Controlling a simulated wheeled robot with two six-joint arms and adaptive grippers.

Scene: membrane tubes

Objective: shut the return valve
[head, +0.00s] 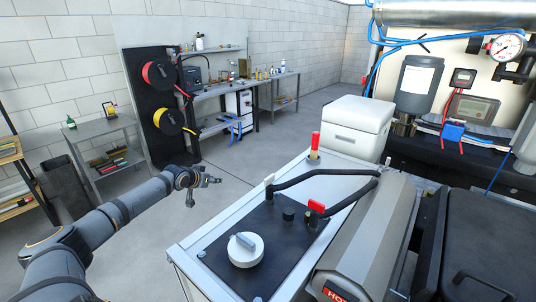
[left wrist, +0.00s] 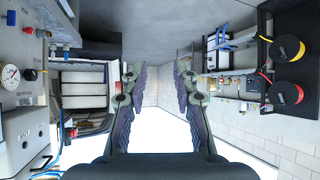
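No label shows which valve is the return valve. A red handle (head: 316,141) stands upright on a brass fitting at the far end of the grey cabinet top. A second red handle (head: 316,206) sits by a black hose on the dark plate, and a white lever (head: 268,181) sits at the plate's far edge. A large pale round knob (head: 245,250) is at the near end. My left gripper (head: 206,187) is left of the cabinet, apart from all of these. The left wrist view shows its fingers (left wrist: 157,82) spread and empty. My right gripper is out of sight.
A black hose (head: 300,176) curves over the cabinet top (head: 204,232). A grey cylindrical housing (head: 368,235) lies along its right side. A white box (head: 357,127) stands behind. A gauge (head: 507,46) is at upper right. The floor around my left gripper is clear.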

